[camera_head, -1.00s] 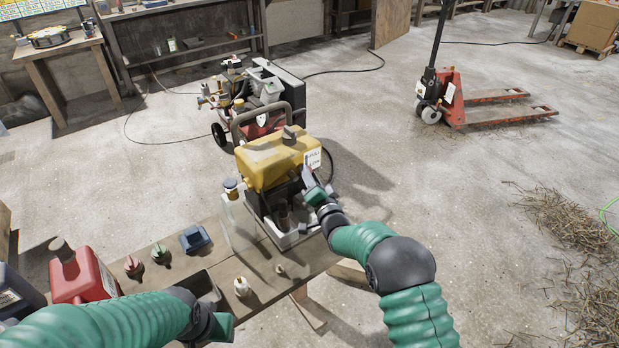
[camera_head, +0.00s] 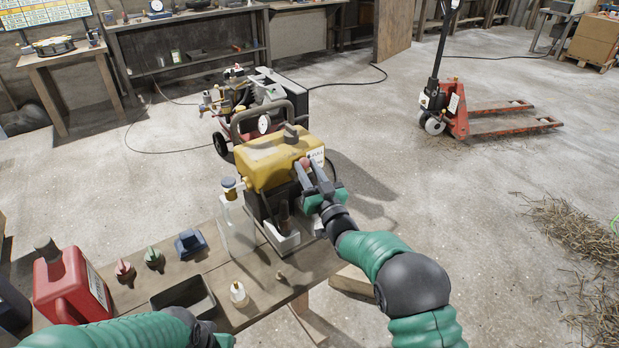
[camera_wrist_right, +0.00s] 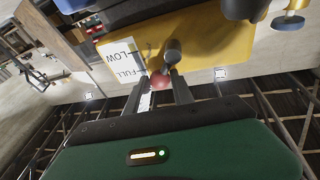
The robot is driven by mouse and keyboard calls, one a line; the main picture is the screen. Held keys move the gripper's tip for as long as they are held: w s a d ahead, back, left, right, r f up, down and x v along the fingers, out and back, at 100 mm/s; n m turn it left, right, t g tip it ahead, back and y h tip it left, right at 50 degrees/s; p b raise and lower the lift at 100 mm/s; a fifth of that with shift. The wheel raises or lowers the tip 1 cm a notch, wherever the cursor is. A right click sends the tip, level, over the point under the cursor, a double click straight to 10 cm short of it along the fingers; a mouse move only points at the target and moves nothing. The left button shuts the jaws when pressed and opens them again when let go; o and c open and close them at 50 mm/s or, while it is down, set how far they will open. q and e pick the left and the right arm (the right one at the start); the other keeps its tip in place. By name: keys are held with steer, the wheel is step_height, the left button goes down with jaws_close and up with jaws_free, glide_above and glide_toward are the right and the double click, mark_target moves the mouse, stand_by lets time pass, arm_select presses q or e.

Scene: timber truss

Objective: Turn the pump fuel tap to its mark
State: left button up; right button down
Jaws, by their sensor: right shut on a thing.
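The pump has a yellow tank (camera_head: 268,163) and stands on the bench, with a dark handle above it. My right gripper (camera_head: 312,172) is at the tank's right end, its fingers closed around a small red knob (camera_head: 304,161), which looks like the fuel tap. In the right wrist view the red knob (camera_wrist_right: 160,80) sits between the dark fingers, against the yellow tank. A white label (camera_wrist_right: 122,62) beside it reads LOW and FULL. The fingers hide part of the knob, and I cannot tell its angle. My left gripper (camera_head: 215,338) is at the bottom edge, largely cut off.
A clear bottle (camera_head: 238,225), a small white bottle (camera_head: 238,293), a dark tray (camera_head: 182,302), red and green knobs and a red can (camera_head: 70,288) are on the bench. A red pallet truck (camera_head: 470,115) stands on the floor behind, with open floor around it.

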steer(key=n+b, duration=0.1)
steer(key=n, duration=0.1)
steer(key=n+y, duration=0.1)
steer(key=n, duration=0.1)
steer(key=a+n+b, duration=0.1)
steer(key=shift+s+f+n+g+y+b, duration=0.1)
steer(key=shift+s+n+g+y+b, duration=0.2)
steer(key=shift+s+n+y+b, duration=0.1)
steer(key=shift+s+a+n+g+y+b, duration=0.25)
steer(key=shift+n+y+b, duration=0.15)
steer(key=shift+n, duration=0.65)
steer(key=shift+s+a+n+g+y+b, duration=0.15)
steer(key=shift+a+n+y+b, duration=0.2)
steer(key=shift+n, duration=0.7)
steer(key=c, duration=1.3)
jaws_free()
steer(key=shift+o, duration=1)
steer(key=shift+d+r, duration=0.1)
steer(key=shift+r, duration=0.25)
steer(key=shift+s+d, duration=0.1)
steer(key=shift+d, duration=0.1)
steer(key=p+v, duration=0.3)
steer(key=v, duration=1.3)
steer(key=shift+f, duration=0.3)
steer(key=shift+s+d, duration=0.1)
